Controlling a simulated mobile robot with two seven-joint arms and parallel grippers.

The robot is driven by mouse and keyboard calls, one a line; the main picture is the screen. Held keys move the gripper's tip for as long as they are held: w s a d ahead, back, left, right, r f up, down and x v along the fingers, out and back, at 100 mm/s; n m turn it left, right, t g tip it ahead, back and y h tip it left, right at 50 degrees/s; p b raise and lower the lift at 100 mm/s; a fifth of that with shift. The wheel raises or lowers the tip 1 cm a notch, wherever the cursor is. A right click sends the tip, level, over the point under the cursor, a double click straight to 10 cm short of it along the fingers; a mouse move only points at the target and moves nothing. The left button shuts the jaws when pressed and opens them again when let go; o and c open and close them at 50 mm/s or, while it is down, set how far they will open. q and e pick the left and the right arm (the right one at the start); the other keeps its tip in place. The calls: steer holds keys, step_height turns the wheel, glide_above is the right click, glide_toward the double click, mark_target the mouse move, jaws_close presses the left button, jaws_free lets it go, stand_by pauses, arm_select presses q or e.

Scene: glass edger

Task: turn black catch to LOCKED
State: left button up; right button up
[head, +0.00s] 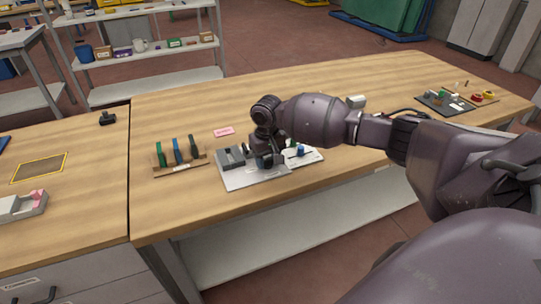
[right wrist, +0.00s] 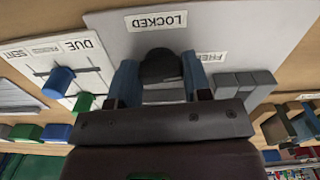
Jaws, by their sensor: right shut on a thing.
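My right gripper (head: 267,161) is over a light grey plate (head: 238,182) on the wooden bench. In the right wrist view its two fingers (right wrist: 160,82) stand on either side of the black catch (right wrist: 161,66) and are shut on it. The catch's dark rounded end lies just below the LOCKED label (right wrist: 156,21). A second label, FREE (right wrist: 208,57), is to the right and partly covered by a finger. The catch's lower part is hidden by the gripper, so its exact angle is hard to tell. My left gripper is in neither view.
A grey stepped block (right wrist: 240,88) stands beside the catch. A white panel (right wrist: 75,65) marked DUE and SENT carries blue and green knobs. In the head view, a wooden rack (head: 180,165) is left of the plate, with a pink label (head: 224,132) behind.

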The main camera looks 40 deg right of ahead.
steer(key=shift+r+p, duration=0.5)
steer(key=shift+p, duration=0.05)
steer(key=shift+n+p, duration=0.4)
steer(key=shift+p, duration=0.1)
steer(key=n+p, duration=0.1)
steer(key=p, duration=0.1)
steer(key=n+p, duration=0.1)
steer(key=shift+f+p, duration=0.3)
steer(key=shift+p, duration=0.05)
steer(key=shift+n+p, duration=0.7)
steer(key=shift+n, duration=0.5)
steer(key=shift+d+f+n, duration=0.1)
steer(key=shift+n, duration=0.9)
steer(key=n+p, duration=0.1)
steer(key=n, duration=0.1)
steer(key=shift+n, duration=0.3)
steer(key=n, duration=0.4)
steer(key=shift+w, duration=0.15)
steer(key=shift+n, duration=1.5)
